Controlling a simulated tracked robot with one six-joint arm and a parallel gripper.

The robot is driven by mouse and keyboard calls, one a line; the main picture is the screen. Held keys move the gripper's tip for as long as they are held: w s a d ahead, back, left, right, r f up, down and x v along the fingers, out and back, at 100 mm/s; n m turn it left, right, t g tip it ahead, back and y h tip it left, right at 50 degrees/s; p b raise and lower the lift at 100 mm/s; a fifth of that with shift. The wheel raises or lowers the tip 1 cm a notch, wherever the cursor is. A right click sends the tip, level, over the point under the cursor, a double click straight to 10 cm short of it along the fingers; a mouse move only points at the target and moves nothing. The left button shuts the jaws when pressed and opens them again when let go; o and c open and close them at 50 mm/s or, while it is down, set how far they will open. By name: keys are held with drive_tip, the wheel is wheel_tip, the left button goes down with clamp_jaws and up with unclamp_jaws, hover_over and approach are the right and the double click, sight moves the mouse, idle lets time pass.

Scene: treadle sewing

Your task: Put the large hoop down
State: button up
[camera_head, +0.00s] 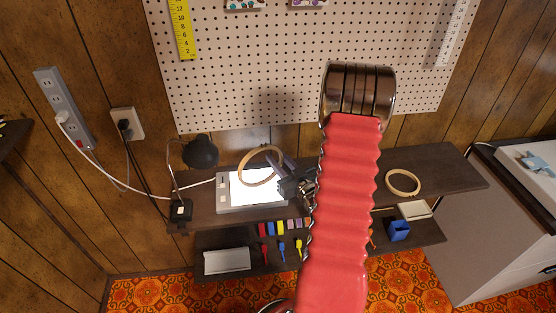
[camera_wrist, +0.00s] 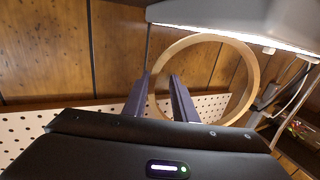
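A large pale wooden hoop (camera_head: 243,175) is held tilted over the lit white pad (camera_head: 224,207) on the dark desk shelf. My gripper (camera_head: 279,172) is at the hoop's right side, with its two dark fingers on either side of the rim. In the wrist view the hoop (camera_wrist: 247,95) fills the middle, and its near rim passes between my fingertips (camera_wrist: 160,76). The pad's underside or edge shows along the top there. I cannot tell whether the hoop touches the pad.
A second wooden hoop (camera_head: 403,194) lies on the desk's right part. A black lamp (camera_head: 200,151) stands left of the pad. Several coloured items, a blue cup (camera_head: 398,231) and a white tray (camera_head: 227,261) are on the lower shelf. A pegboard (camera_head: 240,90) stands behind.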

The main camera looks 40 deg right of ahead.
drive_tip(key=shift+r, duration=0.1)
drive_tip(key=v, duration=1.2)
drive_tip(key=shift+s, duration=0.1)
idle(0.8)
